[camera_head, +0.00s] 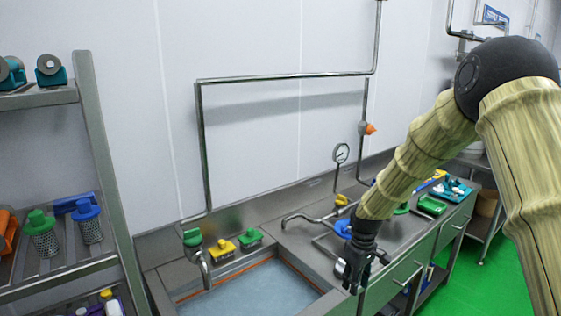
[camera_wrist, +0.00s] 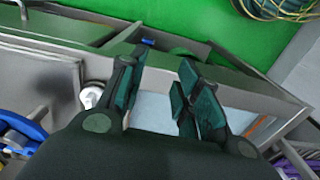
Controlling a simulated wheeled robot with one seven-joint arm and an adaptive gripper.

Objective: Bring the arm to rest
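My gripper (camera_head: 362,278) hangs from my arm in front of the steel counter (camera_head: 265,222), near the right front corner of the sink (camera_head: 255,290). It points downward. In the wrist view my gripper (camera_wrist: 158,90) has its two dark green fingers apart with nothing between them. The counter's front edge and part of the sink show behind the fingers. My arm reaches in from the right in the head view and covers part of the counter.
Faucets, a gauge (camera_head: 342,152) and pipes rise above the counter. Yellow (camera_head: 222,248) and green (camera_head: 250,237) brushes sit behind the sink. A shelf (camera_head: 60,265) with strainers stands at left. Green floor (camera_head: 465,275) is open at right.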

